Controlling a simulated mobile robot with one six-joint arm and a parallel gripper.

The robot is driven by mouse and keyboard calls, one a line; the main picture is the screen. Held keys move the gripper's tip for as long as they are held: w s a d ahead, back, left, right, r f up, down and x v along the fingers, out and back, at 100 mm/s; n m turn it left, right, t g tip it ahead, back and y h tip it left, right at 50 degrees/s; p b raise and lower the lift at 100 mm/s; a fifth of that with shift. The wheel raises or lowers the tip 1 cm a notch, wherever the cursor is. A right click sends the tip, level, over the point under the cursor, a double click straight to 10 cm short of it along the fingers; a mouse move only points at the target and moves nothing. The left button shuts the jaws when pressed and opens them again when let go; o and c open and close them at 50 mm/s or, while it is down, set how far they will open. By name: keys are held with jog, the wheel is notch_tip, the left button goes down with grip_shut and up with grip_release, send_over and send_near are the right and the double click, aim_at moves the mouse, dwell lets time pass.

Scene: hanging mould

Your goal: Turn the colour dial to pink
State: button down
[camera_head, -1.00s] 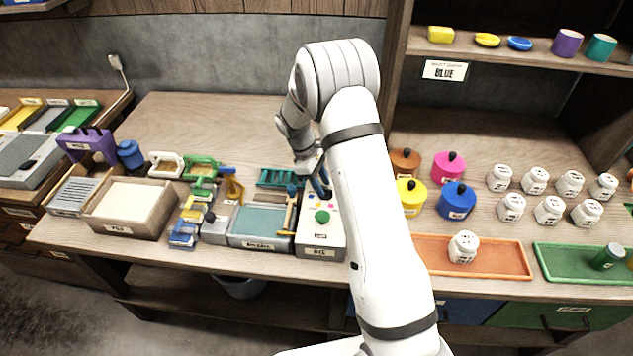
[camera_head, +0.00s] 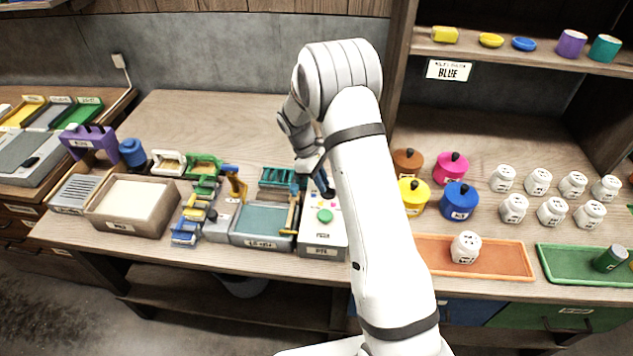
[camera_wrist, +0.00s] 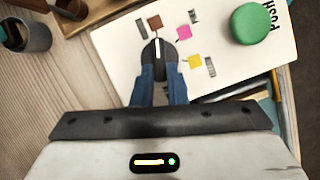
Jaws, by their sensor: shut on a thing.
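In the wrist view, the black colour dial (camera_wrist: 160,52) stands on a white box top. Its white pointer line points up the picture, toward the brown patch (camera_wrist: 155,22). The pink patch (camera_wrist: 184,32) lies up and right of the dial, with the yellow patch (camera_wrist: 194,61) to its right. My gripper (camera_wrist: 159,72) has its blue fingers shut on the dial. In the head view my gripper (camera_head: 320,183) is over the back of the white box (camera_head: 322,238); the dial is not clear there.
A green push button (camera_wrist: 250,23) sits on the same box; it also shows in the head view (camera_head: 325,215). A teal-topped tray (camera_head: 263,221) stands left of the box. Lidded pots, including a yellow one (camera_head: 413,194), stand to the right beyond my arm.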

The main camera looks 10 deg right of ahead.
jog(key=m+b, duration=0.1)
jog(key=m, duration=0.1)
jog(key=d+m+g+y+b, duration=0.1)
jog(key=m, duration=0.1)
jog(key=shift+w+d+f, duration=0.1)
jog(key=shift+w+f, duration=0.05)
jog(key=shift+d+m+g+y+b, duration=0.15)
jog(key=shift+m+g+y+b, duration=0.25)
jog(key=shift+m, duration=0.85)
jog(key=shift+d+m+g+y+b, duration=0.15)
jog(key=shift+m+y, duration=0.35)
jog(key=shift+m, duration=0.75)
jog(key=c, duration=1.5)
grip_release()
jog(key=shift+a, duration=0.1)
jog(key=shift+o, duration=0.3)
jog(key=shift+w, duration=0.1)
jog(key=b+v, duration=0.1)
jog(key=v, duration=0.6)
jog(key=shift+r, duration=0.45)
